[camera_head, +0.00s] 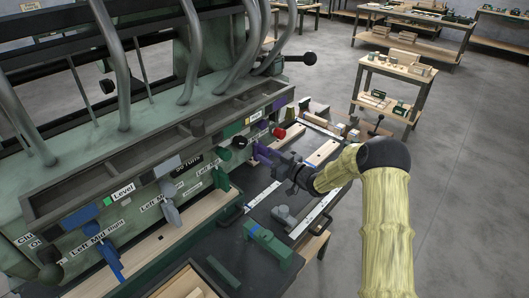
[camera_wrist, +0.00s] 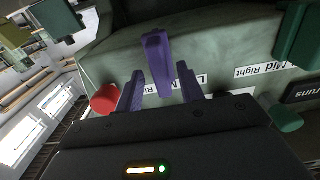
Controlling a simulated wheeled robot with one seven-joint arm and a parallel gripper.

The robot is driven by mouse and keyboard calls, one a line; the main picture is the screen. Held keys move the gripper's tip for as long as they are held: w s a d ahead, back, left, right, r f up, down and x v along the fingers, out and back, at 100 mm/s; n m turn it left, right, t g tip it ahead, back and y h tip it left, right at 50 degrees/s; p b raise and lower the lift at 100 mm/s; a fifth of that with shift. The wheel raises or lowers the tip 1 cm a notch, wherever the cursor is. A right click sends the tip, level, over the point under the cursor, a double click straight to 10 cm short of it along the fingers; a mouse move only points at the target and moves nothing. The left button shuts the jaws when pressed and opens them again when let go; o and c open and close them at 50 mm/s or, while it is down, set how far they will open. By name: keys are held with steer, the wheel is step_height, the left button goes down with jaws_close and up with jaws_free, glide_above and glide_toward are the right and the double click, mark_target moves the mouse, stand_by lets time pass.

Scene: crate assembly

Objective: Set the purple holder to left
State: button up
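The purple holder (camera_head: 262,152) sticks out from the front of the green machine, at the right end of its row of levers. In the wrist view the holder (camera_wrist: 157,65) is a purple bar with its end pointing up and its lower part reaching down between my fingers. My gripper (camera_head: 282,163) is right at the holder in the head view. In the wrist view my gripper (camera_wrist: 160,88) is open, with one finger on each side of the holder and small gaps visible. Contact cannot be told. In the head view the fingertips are partly hard to make out.
A red knob (camera_wrist: 105,100) is close to the left finger; it also shows in the head view (camera_head: 279,133). A label reading "Mid Right" (camera_wrist: 268,70) is on the machine. A blue lever (camera_head: 108,256) and a grey lever (camera_head: 170,203) stand further left. A dark bench holds a green block (camera_head: 268,246).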

steer(key=shift+x, duration=0.85)
steer(key=shift+a, duration=0.1)
jaws_close()
steer(key=s+a, duration=0.1)
steer(key=s, duration=0.1)
steer(key=s+a+b, duration=0.1)
steer(key=s+a, duration=0.1)
steer(key=shift+a, duration=0.15)
steer(key=shift+f, duration=0.1)
jaws_free()
